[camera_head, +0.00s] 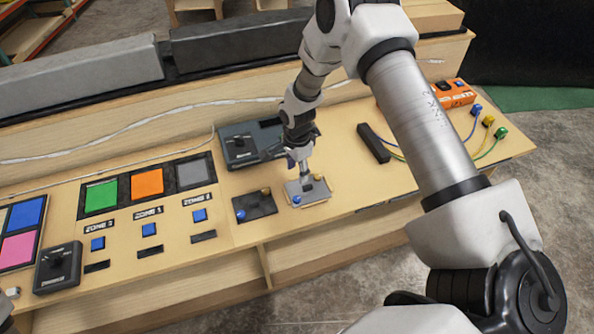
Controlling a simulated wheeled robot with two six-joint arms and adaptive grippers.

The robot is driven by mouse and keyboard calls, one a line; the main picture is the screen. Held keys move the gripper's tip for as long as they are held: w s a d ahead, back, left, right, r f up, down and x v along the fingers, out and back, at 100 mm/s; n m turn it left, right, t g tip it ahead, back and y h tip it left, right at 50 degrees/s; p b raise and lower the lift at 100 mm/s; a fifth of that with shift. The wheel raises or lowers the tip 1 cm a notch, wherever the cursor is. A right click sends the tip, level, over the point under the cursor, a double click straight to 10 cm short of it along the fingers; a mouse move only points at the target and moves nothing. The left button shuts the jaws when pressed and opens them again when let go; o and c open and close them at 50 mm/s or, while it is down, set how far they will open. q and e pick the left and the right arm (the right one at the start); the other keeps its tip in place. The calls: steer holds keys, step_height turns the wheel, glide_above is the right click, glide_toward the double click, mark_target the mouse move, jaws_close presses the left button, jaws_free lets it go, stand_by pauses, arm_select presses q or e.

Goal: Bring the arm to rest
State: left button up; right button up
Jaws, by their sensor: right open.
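My right arm comes in from the lower right and reaches across the console (226,222). My right gripper (304,178) points down over a light square panel (318,197) with a blue button (297,199) on it. The gripper is open, and no object shows between its fingers. Its fingertips are small here, and I cannot tell whether they touch the panel. My left gripper cannot be made out; only a grey and white sliver shows at the lower left edge.
A dark panel (262,207) lies just left of the gripper, and a grey joystick box (238,148) stands behind it. Zone squares, including a green one (101,196), and blue buttons lie farther left. A black bar (373,144) and coloured plugs (488,121) are on the right.

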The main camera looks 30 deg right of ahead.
steer(key=shift+g, duration=0.6)
steer(key=s+f+b, duration=0.1)
steer(key=f, duration=0.1)
steer(key=s+a+f+b, duration=0.1)
steer(key=s+f, duration=0.1)
steer(key=s+f+b, duration=0.1)
steer(key=f, duration=0.1)
steer(key=shift+s+a+f, duration=0.25)
steer(key=shift+f, duration=0.05)
steer(key=s+a+f+n+b, duration=0.1)
steer(key=s+a+f+n, duration=0.1)
steer(key=s+n, duration=0.4)
steer(key=s+a+f+n+b, duration=0.2)
steer(key=s+n, duration=0.3)
steer(key=s, duration=0.5)
steer(key=s+a+f+n+t+b, duration=0.1)
steer(key=s+a+f+n, duration=0.2)
steer(key=s+n, duration=0.3)
steer(key=shift+s+a+f+n+b, duration=0.3)
steer(key=shift+s+f, duration=0.45)
steer(key=shift+s, duration=0.45)
